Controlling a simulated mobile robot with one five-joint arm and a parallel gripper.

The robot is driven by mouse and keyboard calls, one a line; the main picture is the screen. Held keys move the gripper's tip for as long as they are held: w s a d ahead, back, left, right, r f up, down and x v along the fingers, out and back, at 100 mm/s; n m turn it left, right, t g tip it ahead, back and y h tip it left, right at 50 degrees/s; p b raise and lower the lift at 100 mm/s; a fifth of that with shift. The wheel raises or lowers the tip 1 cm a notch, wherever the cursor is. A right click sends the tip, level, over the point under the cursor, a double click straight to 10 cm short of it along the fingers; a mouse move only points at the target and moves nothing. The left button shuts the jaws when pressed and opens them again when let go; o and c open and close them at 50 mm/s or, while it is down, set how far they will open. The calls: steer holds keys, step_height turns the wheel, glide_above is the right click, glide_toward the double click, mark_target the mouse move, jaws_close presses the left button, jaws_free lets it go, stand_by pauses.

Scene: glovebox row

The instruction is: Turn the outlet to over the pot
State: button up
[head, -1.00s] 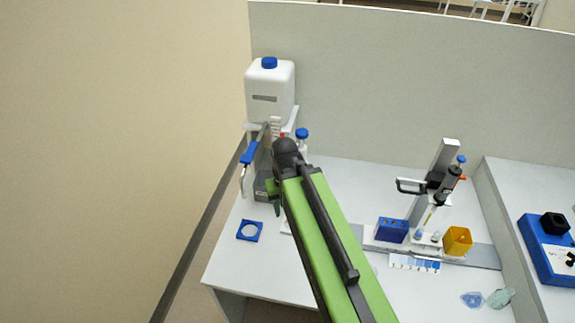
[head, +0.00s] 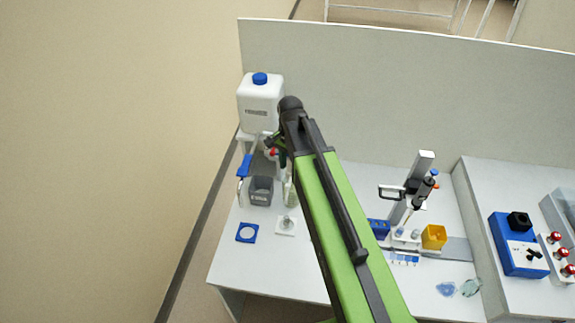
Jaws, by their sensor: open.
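A white tank (head: 260,103) with a blue cap stands raised on a white stand at the back left of the bench. A blue-topped outlet (head: 244,166) with a thin pale spout hangs at its left front. Its spout end points down, left of a dark grey pot (head: 261,190) on the bench, apart from it. My gripper (head: 279,148) is open, in front of the stand and to the right of the outlet. My arm partly hides the gripper and the things behind it. I see nothing held in the jaws.
A blue square with a pale round centre (head: 247,232) and a small white plate (head: 286,225) lie in front. A pipette stand (head: 411,190) and a yellow box (head: 433,237) are right. A grey partition (head: 370,100) closes the back.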

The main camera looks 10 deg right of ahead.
step_height(320, 180, up, 5)
steer(key=w+m+p, duration=0.2)
steer(key=w+m, duration=0.1)
steer(key=b, duration=1.8)
glide_toward(288, 186)
step_height(288, 186, down, 9)
steer(key=shift+w+r, duration=0.1)
steer(key=shift+w, duration=0.05)
steer(key=shift+p, duration=0.3)
steer(key=shift+r, duration=0.1)
jaws_close()
